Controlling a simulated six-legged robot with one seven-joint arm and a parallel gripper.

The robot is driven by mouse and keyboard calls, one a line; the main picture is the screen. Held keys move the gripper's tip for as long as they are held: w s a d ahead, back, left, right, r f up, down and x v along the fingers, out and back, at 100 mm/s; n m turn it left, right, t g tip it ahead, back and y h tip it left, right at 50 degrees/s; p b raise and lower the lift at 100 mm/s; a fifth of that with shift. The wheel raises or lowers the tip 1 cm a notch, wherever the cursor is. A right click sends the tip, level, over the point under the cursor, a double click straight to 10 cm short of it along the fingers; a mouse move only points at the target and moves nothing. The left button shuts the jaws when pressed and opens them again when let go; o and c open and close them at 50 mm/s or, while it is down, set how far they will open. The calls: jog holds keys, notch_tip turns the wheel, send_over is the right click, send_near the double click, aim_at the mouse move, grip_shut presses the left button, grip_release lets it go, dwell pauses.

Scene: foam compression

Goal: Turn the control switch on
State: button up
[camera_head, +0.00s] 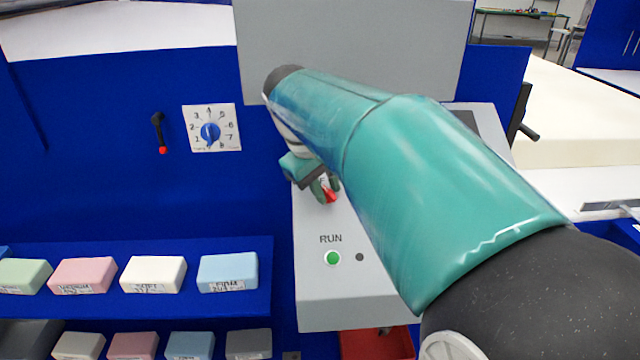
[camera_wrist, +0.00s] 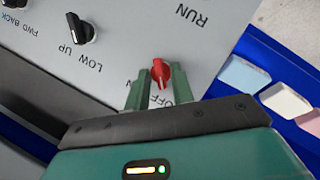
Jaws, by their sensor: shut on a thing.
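The control switch is a red rotary knob (camera_wrist: 161,75) on a grey control panel (camera_head: 345,285). The wrist view shows the word OFF beside it, partly covered by my gripper. My gripper (camera_wrist: 154,85) has its two green fingers on either side of the red knob, shut on it. In the head view the knob (camera_head: 328,191) shows as a bit of red at my gripper (camera_head: 324,190), below my teal arm. My arm hides much of the panel's right side there.
A green button (camera_head: 333,258) marked RUN sits nearer on the panel. Black knobs marked LOW UP (camera_wrist: 80,28) and FWD BACK (camera_wrist: 14,3) show in the wrist view. A blue dial (camera_head: 210,131) is on the blue wall. Foam blocks (camera_head: 152,274) fill shelves at left.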

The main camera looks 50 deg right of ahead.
jog(key=m+y, duration=0.1)
jog(key=m, duration=0.3)
jog(key=shift+d+r+t+y, duration=0.1)
jog(key=shift+d+t+y, duration=0.1)
jog(key=shift+t+y, duration=0.15)
jog(key=m+t+y, duration=0.1)
jog(key=m, duration=0.2)
jog(key=shift+s+d, duration=0.1)
jog(key=shift+s, duration=0.05)
jog(key=m+t+y, duration=0.1)
jog(key=m, duration=0.2)
jog(key=shift+s+d+m, duration=0.1)
jog(key=shift+s+m, duration=0.05)
jog(key=shift+m, duration=0.15)
jog(key=shift+s+m+t+y, duration=0.1)
jog(key=shift+m+t+y, duration=0.15)
jog(key=shift+m+t, duration=1.2)
jog(key=shift+m+g, duration=0.4)
jog(key=shift+m, duration=0.05)
jog(key=o, duration=0.7)
jog(key=shift+c, duration=0.2)
